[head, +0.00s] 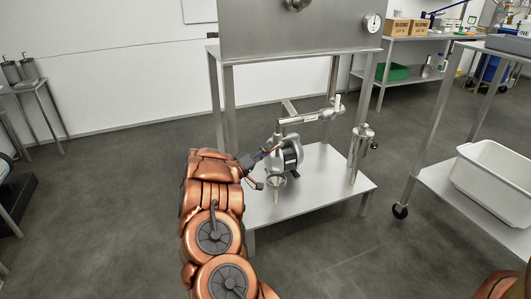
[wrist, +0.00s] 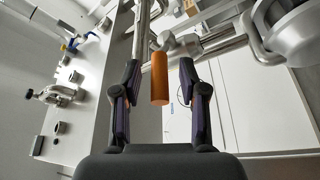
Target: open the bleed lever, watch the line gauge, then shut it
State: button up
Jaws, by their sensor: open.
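In the wrist view my gripper (wrist: 160,68) is open, with one finger on each side of an orange cylindrical grip (wrist: 160,80). Gaps show between the grip and both fingers. The grip hangs from a metal pipe and looks like the bleed lever's handle. In the head view my gripper (head: 257,170) is at the left of the grey pump (head: 289,155), below the steel pipe; the lever is hard to make out there. A round white dial gauge (head: 372,22) is on the tank front; its reading is too small to tell, and I cannot tell if it is the line gauge.
The steel tank (head: 290,35) stands above a low steel shelf (head: 310,190). A small funnel (head: 276,182) is below my gripper, and a steel canister (head: 359,150) stands at the shelf's right. A cart with a white tub (head: 495,180) is at right.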

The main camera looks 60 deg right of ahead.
jog(key=shift+c, duration=0.4)
grip_shut()
